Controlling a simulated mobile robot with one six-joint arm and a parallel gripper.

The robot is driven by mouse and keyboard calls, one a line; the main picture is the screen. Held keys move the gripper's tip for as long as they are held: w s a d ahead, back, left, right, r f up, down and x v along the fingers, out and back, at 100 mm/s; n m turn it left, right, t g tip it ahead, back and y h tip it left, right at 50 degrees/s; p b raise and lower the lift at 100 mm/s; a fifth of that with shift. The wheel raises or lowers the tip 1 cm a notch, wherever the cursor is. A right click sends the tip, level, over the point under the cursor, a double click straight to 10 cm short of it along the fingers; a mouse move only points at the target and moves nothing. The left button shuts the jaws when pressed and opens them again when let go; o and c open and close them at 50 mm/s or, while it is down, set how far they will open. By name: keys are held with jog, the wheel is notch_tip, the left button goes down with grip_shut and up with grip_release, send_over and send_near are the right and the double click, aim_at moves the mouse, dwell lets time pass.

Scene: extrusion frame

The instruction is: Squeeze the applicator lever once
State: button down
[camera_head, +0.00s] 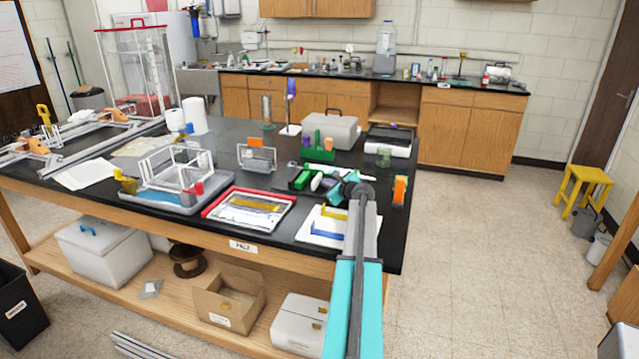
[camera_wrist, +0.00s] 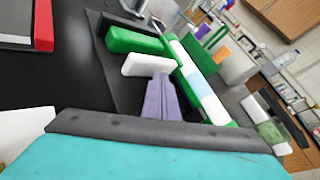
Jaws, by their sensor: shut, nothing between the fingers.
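The applicator (camera_wrist: 192,75) is a white tube with a pale blue band and green ends, seen in the wrist view beside a green block (camera_wrist: 136,40). A white lever-like piece (camera_wrist: 146,64) sticks out from its near side. My gripper (camera_wrist: 160,82) shows as narrow grey-purple fingers, shut and empty, pointing at this white piece. The fingertips overlap its right part in the picture; I cannot tell whether they touch it. In the head view the applicator (camera_head: 316,182) is small on the bench, and my teal wrist partly hides that area.
On the black bench (camera_head: 229,140), a green rack (camera_head: 318,154) and a grey case (camera_head: 330,131) stand behind. A red-rimmed tray (camera_head: 225,211) and a white sheet (camera_head: 309,232) lie near the front edge. An orange item (camera_head: 400,190) stands at the right edge.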

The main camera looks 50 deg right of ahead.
jog(key=shift+w+a, duration=0.2)
jog(key=shift+w, duration=0.35)
jog(key=shift+w+a, duration=0.2)
jog(key=shift+w, duration=0.3)
dwell(1.7)
jog(key=shift+s+d, duration=0.3)
jog(key=shift+s, duration=0.55)
jog(key=shift+s+d, duration=0.25)
jog(key=shift+s, duration=0.55)
jog(key=shift+s, duration=0.15)
jog(key=shift+s+d, duration=0.25)
jog(key=shift+s, duration=0.5)
jog(key=shift+s+d, duration=0.25)
jog(key=shift+s, duration=0.5)
jog(key=shift+s+d, duration=0.25)
jog(key=shift+s, duration=0.5)
